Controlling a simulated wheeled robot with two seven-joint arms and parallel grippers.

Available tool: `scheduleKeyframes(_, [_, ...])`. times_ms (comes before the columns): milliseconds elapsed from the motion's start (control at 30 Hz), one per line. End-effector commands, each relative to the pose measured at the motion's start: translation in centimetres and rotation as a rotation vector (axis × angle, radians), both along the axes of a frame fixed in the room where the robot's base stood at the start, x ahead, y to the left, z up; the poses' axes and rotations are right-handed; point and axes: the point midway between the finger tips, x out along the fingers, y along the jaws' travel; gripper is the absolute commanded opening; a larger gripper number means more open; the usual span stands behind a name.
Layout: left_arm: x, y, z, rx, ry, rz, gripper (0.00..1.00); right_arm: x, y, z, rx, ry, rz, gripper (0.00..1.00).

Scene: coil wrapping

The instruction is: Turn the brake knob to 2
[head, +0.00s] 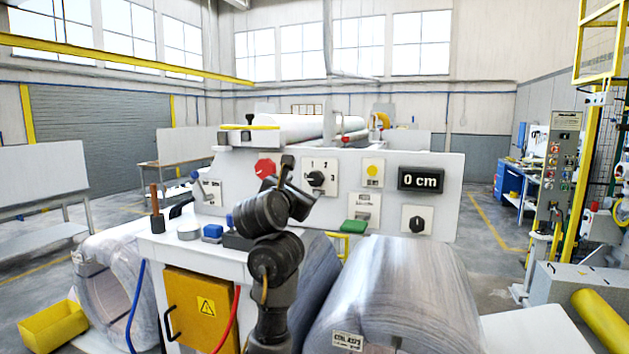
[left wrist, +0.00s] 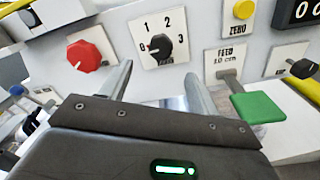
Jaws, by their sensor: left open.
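The brake knob (head: 316,178) is a black dial on a white plate marked 0, 1, 2 and 3, on the machine's front panel. In the left wrist view the knob (left wrist: 160,46) appears to point left, toward the 0. My left gripper (head: 300,176) is in front of the panel, just left of the knob in the head view. In the left wrist view its two fingers (left wrist: 159,70) are apart and empty, with the knob just beyond and above the tips. I see no contact with it. My right gripper is not in view.
A red knob (left wrist: 88,54) is left of the dial. A green feed lever (left wrist: 257,106) and a yellow zero button (head: 372,171) are to its right. The display (head: 421,179) reads 0 cm. A large wrapped coil (head: 398,285) stands below the panel.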

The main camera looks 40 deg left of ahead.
Motion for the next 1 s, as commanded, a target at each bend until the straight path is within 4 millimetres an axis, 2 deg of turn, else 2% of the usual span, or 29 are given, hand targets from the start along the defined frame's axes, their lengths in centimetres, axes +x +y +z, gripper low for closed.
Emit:
scheduleKeyframes(233, [2.7,0.8,-0.1,-0.006,0.003,-0.005,0.61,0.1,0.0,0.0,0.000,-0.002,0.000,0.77])
scheduleKeyframes(600, [8.6,3.4,0.2,0.003,0.006,0.001,0.61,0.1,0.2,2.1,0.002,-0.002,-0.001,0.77])
scheduleKeyframes(800, [9.9,3.8,0.0,0.003,0.005,0.000,0.61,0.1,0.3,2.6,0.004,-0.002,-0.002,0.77])
scheduleKeyframes(1000, [10.1,3.9,-0.1,0.005,0.003,0.000,0.61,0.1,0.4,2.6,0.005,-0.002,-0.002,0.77])
